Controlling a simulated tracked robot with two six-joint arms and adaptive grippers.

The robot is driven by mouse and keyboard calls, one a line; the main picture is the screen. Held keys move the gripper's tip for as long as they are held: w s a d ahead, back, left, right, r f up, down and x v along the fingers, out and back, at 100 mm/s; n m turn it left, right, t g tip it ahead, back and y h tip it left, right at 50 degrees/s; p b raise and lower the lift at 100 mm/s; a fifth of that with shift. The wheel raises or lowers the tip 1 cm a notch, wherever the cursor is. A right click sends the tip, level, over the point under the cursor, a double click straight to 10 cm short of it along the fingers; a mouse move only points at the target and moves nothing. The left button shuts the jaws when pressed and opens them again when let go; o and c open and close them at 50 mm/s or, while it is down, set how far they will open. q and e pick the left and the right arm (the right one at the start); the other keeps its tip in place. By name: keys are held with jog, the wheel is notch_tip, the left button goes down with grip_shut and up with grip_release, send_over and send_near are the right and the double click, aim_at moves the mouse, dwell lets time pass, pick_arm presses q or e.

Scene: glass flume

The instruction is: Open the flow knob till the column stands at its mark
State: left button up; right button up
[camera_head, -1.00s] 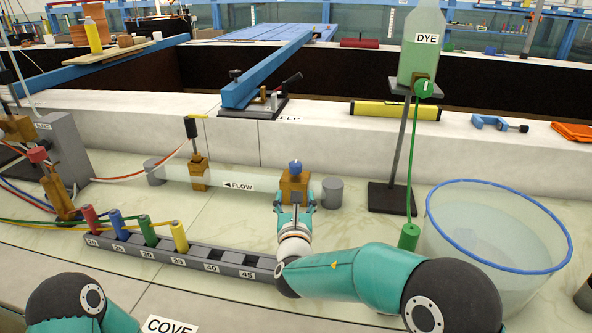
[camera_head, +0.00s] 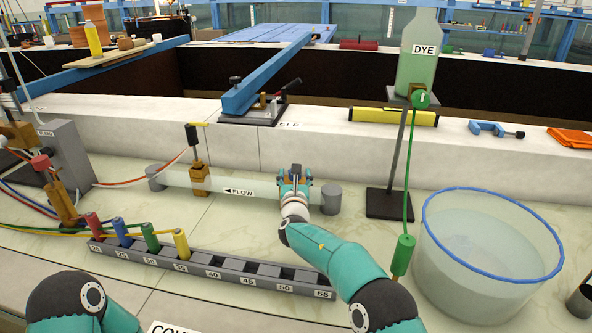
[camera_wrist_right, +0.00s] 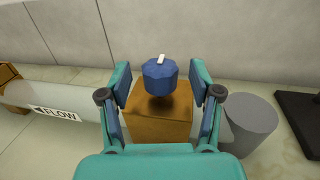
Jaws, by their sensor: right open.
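The blue faceted flow knob (camera_wrist_right: 160,76) has a white pointer mark on its top and sits on a brass block (camera_wrist_right: 160,120) on the clear tube (camera_head: 228,184) labelled FLOW. My right gripper (camera_head: 295,176) is open above the block, and in the right wrist view (camera_wrist_right: 160,80) its fingers stand on either side of the knob with gaps showing. In the head view the gripper hides most of the block. I cannot make out a column's level or mark. My left gripper is out of view.
A rack (camera_head: 235,277) with coloured plugs and numbered slots lies in front of the tube. A grey cylinder (camera_wrist_right: 249,125) stands beside the block.

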jog(key=shift+w+p, duration=0.4)
jog(key=shift+w, duration=0.55)
jog(key=c, duration=1.1)
jog(key=shift+f+b, duration=0.1)
jog(key=shift+b, duration=0.25)
jog(key=shift+c, duration=0.3)
jog(key=n+y+b, duration=0.1)
jog(key=y+b, duration=0.1)
jog(key=b, duration=0.4)
jog(key=n+y+b, duration=0.1)
jog(key=y+b, duration=0.1)
jog(key=b, duration=0.4)
jog(key=shift+n+g+y, duration=0.3)
jog(key=shift+n, duration=0.1)
